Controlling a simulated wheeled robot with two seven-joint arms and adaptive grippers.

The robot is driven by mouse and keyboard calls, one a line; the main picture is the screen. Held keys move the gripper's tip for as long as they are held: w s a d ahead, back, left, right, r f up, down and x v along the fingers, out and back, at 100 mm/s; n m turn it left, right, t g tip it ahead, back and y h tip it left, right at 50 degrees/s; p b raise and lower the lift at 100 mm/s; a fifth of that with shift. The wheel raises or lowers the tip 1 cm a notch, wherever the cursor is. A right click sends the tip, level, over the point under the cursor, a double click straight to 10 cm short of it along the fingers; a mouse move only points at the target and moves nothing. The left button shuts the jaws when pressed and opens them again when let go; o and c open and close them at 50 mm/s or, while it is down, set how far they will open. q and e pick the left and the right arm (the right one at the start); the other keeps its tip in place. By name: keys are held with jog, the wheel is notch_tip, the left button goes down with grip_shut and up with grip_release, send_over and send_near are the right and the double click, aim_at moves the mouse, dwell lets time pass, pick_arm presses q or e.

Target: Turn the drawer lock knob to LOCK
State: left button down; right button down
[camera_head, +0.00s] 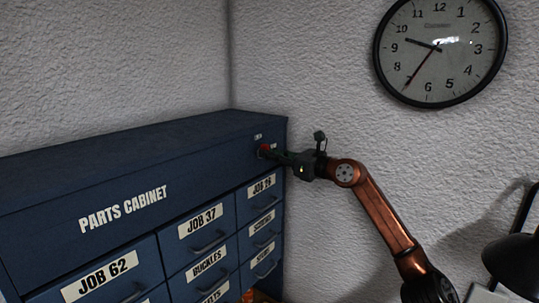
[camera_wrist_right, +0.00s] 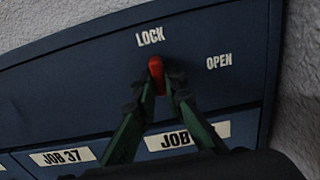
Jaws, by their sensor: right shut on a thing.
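The red lock knob (camera_wrist_right: 156,70) is on the upper front of the blue parts cabinet (camera_wrist_right: 80,80). In the right wrist view it stands close to upright, just below the LOCK label (camera_wrist_right: 150,37); the OPEN label (camera_wrist_right: 219,62) is to its right. My right gripper (camera_wrist_right: 160,88) is shut on the knob, its green-sided fingers on either side of it. In the head view the knob (camera_head: 263,151) shows at the tip of my right gripper (camera_head: 275,154), at the cabinet's right end. The fingers partly hide its lower part. My left gripper is out of view.
Labelled drawers with handles, such as JOB 37 (camera_head: 201,221) and JOB 62 (camera_head: 99,276), fill the cabinet front below the knob. A textured wall (camera_head: 330,70) with a round clock (camera_head: 440,50) stands behind. A dark lamp (camera_head: 515,262) is at the lower right.

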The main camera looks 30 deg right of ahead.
jog(key=shift+f, duration=0.3)
jog(key=c, duration=2)
grip_release()
jog(key=shift+r, duration=0.1)
jog(key=shift+c, duration=0.2)
jog(key=shift+o, duration=0.3)
jog(key=shift+r, duration=0.1)
jog(key=v, duration=1.2)
jog(key=shift+d, duration=0.1)
